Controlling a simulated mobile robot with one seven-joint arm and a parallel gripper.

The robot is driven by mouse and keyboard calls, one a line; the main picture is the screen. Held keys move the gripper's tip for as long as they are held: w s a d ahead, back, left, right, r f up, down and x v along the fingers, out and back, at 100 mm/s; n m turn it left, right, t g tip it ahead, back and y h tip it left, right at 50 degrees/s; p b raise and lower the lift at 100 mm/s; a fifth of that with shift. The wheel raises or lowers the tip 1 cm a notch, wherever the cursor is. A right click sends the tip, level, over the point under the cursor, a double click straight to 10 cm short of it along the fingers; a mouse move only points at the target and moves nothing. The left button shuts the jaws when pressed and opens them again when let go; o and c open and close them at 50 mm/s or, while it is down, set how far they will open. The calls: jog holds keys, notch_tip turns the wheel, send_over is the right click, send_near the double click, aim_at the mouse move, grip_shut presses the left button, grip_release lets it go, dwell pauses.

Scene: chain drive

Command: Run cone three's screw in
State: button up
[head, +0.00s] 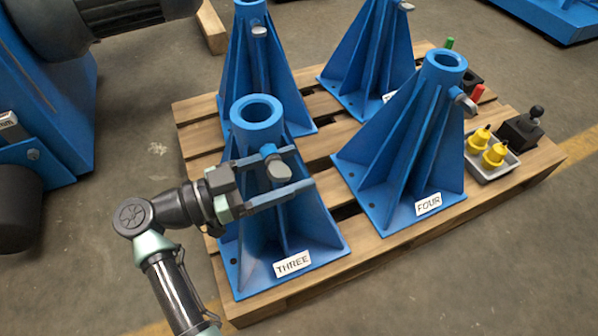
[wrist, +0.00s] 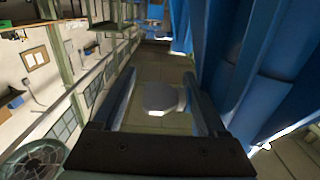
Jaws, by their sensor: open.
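Cone three (head: 258,125) is a blue ribbed cone with a ring top, standing upright at the front left of the pallet, with a white "THREE" label (head: 292,263) at its foot. Its screw (head: 275,168) has a grey head and sticks out from the side of the neck. My gripper (head: 300,168) is open, with one finger on each side of the screw head. In the wrist view the grey screw head (wrist: 161,98) lies between the two fingers, with gaps to both. How far the screw is in cannot be told.
Cone four (head: 442,75) stands close on the right, and two more blue cones (head: 250,45) stand behind. A grey tray (head: 490,165) with yellow parts and a black box (head: 522,130) sit at the right edge of the wooden pallet (head: 195,110). Blue machinery (head: 75,110) stands left.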

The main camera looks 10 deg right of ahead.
jog(key=shift+b+x, duration=0.3)
jog(key=shift+x, duration=0.75)
grip_shut()
